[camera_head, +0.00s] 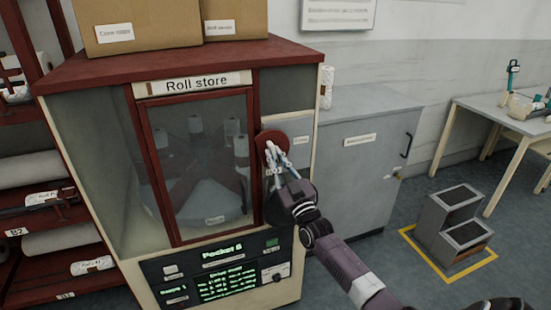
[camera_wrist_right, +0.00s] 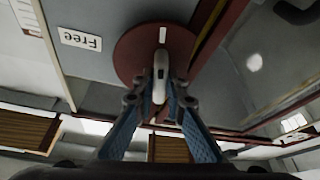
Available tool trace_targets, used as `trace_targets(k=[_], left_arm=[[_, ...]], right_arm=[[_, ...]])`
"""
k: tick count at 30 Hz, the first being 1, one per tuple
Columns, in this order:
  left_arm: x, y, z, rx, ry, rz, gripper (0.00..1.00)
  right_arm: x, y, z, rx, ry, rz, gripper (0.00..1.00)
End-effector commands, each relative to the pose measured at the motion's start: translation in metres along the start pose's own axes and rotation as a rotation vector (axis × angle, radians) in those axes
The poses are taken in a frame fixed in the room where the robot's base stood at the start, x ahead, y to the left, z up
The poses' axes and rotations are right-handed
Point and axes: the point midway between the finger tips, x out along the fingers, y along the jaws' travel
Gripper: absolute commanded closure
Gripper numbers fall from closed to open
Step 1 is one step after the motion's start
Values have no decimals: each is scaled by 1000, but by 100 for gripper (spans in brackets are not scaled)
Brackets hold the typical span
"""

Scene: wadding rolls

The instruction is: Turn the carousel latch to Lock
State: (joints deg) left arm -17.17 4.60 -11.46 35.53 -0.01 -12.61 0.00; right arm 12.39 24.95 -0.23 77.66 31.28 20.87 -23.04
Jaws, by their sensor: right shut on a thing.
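The roll store cabinet has a dark red round latch disc (camera_head: 267,136) on the panel right of its glass door. In the right wrist view the disc (camera_wrist_right: 130,50) carries a pale grip bar (camera_wrist_right: 161,62) and a short white mark near its rim. My right gripper (camera_head: 273,152) is at the disc, its fingers shut on the bar, as the right wrist view shows (camera_wrist_right: 161,88). A label reading "Free" (camera_wrist_right: 80,39) appears upside down beside the disc there; in the head view a small label (camera_head: 301,140) sits right of the disc. I cannot read a Lock label. My left gripper is not in view.
The cabinet's glass door (camera_head: 205,165) is shut, with pale rolls behind it. A control panel (camera_head: 225,270) reads "Pocket 6". A grey cupboard (camera_head: 360,160) stands right, then a step stool (camera_head: 455,225) on a yellow-marked floor. Red shelves with rolls stand left.

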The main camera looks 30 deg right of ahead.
Motion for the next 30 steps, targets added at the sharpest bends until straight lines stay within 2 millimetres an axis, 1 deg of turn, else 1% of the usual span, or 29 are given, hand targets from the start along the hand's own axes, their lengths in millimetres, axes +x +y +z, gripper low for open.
trace_targets(k=[6,12,19,30], left_arm=[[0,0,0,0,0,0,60],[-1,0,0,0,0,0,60],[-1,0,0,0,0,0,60],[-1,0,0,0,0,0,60]], right_arm=[[-1,-3,2,136,-4,54,100],[-1,-3,1,210,-4,85,100],[-1,-3,1,246,-4,100,100],[-1,-3,1,252,-4,102,100]])
